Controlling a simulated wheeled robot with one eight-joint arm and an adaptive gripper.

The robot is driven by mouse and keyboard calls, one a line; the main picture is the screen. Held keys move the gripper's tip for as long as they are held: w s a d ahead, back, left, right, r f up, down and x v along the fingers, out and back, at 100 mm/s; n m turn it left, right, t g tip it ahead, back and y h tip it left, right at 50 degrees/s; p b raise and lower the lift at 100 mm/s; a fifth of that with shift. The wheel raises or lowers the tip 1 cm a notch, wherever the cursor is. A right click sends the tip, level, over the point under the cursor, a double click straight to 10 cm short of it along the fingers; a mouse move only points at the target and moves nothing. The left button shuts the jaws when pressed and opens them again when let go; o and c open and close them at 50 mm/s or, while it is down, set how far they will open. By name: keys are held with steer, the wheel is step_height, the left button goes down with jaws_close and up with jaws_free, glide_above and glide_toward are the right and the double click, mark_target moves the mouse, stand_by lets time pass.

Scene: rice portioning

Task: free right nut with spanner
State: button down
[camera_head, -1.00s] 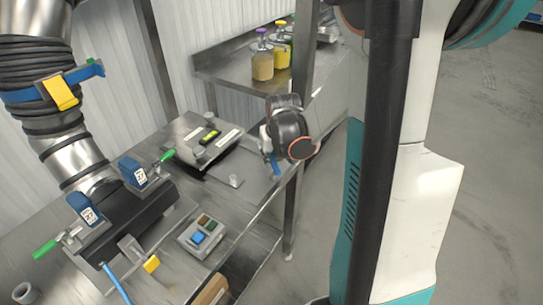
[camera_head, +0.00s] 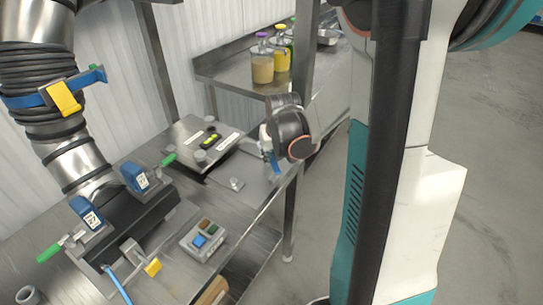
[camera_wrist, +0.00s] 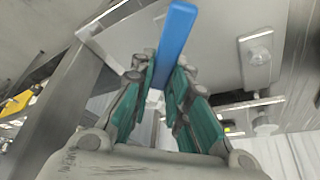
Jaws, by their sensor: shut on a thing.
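My gripper (camera_head: 268,143) is shut on the blue spanner (camera_head: 275,164) above the right edge of the steel table. In the wrist view the blue handle (camera_wrist: 176,42) stands between the green finger pads of my gripper (camera_wrist: 160,72) and points away from them. The spanner's working end cannot be made out. A small nut-like fitting (camera_head: 236,184) sits on the table, left of and below the spanner, apart from it. Other round fittings sit on the raised plate (camera_head: 222,139), which carries a yellow-green level (camera_head: 210,139). I cannot tell which fitting is the right nut.
A control box (camera_head: 203,240) with coloured buttons stands at the table front. Bottles (camera_head: 262,66) stand on the back shelf. A steel post (camera_head: 296,190) rises beside my gripper.

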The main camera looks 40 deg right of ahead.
steer(key=shift+r+p, duration=0.9)
steer(key=shift+r, duration=0.45)
